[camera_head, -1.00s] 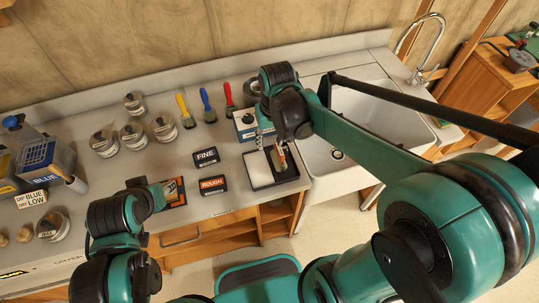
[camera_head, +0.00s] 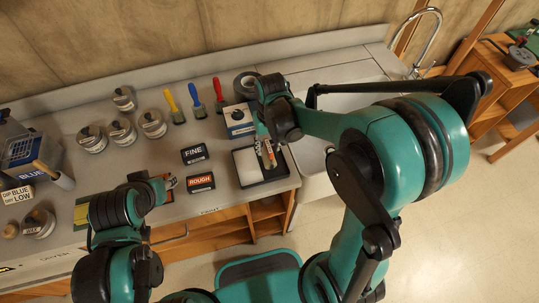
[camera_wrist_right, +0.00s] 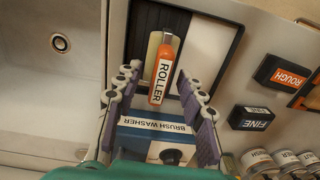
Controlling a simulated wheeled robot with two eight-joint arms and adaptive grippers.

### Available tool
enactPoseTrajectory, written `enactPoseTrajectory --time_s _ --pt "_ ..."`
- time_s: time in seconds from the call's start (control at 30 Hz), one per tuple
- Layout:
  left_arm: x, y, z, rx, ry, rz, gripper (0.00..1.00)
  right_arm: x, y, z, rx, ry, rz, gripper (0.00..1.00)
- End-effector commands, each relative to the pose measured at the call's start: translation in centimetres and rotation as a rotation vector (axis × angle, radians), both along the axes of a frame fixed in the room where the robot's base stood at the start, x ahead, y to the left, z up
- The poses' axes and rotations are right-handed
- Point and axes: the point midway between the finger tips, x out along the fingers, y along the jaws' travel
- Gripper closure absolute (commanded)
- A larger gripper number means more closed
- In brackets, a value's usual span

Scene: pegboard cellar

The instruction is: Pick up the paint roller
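The paint roller (camera_wrist_right: 161,78), with an orange handle labelled ROLLER and a pale roller cover, lies in a black tray (camera_wrist_right: 223,70) in the right wrist view. In the head view the roller (camera_head: 270,159) is partly hidden by my right gripper (camera_head: 264,143). In the right wrist view my right gripper (camera_wrist_right: 158,82) is open, its fingers on either side of the handle with gaps visible. How far above it they are is unclear. My left gripper (camera_head: 168,184) is over the counter near the ROUGH block, its finger opening unclear.
A blue BRUSH WASHER box (camera_wrist_right: 150,143) stands beside the tray. The FINE block (camera_head: 194,153) and ROUGH block (camera_head: 200,182) lie to its left. Several lidded jars and three brushes stand or lie farther left. A white sink (camera_head: 325,110) is on the right.

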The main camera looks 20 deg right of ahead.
Motion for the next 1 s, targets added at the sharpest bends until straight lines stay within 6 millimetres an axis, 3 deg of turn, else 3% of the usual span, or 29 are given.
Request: enactPoseTrajectory --time_s 0.07,0.23,0.67,0.87,1.0 --pt "0.0 0.0 0.0 0.000 0.000 0.000 0.60 0.0 0.0 0.1 0.000 0.000 0.000 0.60" --pt "0.0 0.0 0.0 0.000 0.000 0.000 0.60 0.0 0.0 0.1 0.000 0.000 0.000 1.00" --pt "0.0 0.0 0.2 0.000 0.000 0.000 0.60 0.0 0.0 0.4 0.000 0.000 0.000 1.00" --pt "0.0 0.0 1.0 0.000 0.000 0.000 0.60 0.0 0.0 2.4 0.000 0.000 0.000 1.00" --pt "0.0 0.0 1.9 0.000 0.000 0.000 0.60 -0.8 -0.1 5.0 0.000 0.000 0.000 1.00"
